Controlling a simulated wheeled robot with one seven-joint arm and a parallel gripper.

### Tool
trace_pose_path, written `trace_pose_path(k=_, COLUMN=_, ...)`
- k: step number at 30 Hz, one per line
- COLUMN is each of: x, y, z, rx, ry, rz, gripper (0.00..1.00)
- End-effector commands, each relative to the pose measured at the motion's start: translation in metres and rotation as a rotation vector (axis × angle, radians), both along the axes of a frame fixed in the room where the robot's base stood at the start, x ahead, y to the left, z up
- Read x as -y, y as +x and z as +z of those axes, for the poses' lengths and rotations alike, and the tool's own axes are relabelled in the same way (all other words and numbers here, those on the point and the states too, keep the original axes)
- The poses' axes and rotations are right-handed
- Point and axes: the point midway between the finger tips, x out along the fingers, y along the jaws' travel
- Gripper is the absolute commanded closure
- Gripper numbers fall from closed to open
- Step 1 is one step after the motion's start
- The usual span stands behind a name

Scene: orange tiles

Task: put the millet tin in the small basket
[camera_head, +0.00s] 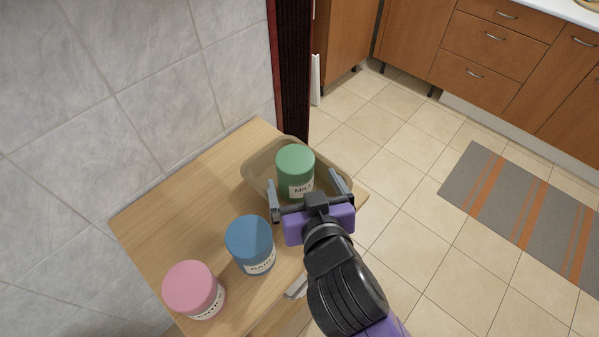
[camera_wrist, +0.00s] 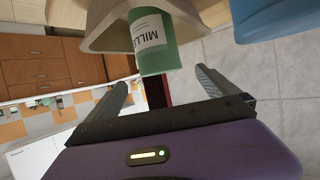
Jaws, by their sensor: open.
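The green millet tin (camera_head: 295,167) stands in the small beige basket (camera_head: 257,165) at the far end of the wooden table. In the wrist view the fingertips (camera_wrist: 163,78) sit short of the tin, with a visible gap. The basket's near side is partly hidden by my gripper.
A blue tin (camera_head: 249,243) and a pink tin (camera_head: 193,289) stand on the wooden table (camera_head: 190,218), nearer than the basket. A tiled wall (camera_head: 140,80) borders the table on the left. Open tiled floor and a striped mat (camera_head: 520,205) lie to the right.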

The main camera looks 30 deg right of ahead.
Motion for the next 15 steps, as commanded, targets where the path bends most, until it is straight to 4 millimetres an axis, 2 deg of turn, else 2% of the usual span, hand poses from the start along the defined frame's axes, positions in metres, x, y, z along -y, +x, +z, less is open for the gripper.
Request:
trace_pose_path(k=11, x=-0.002, y=-0.007, z=0.003, rx=0.000, ry=0.000, rz=0.001, gripper=0.02)
trace_pose_path(k=15, x=-0.004, y=-0.017, z=-0.008, rx=-0.011, ry=-0.002, rz=0.031, gripper=0.02)
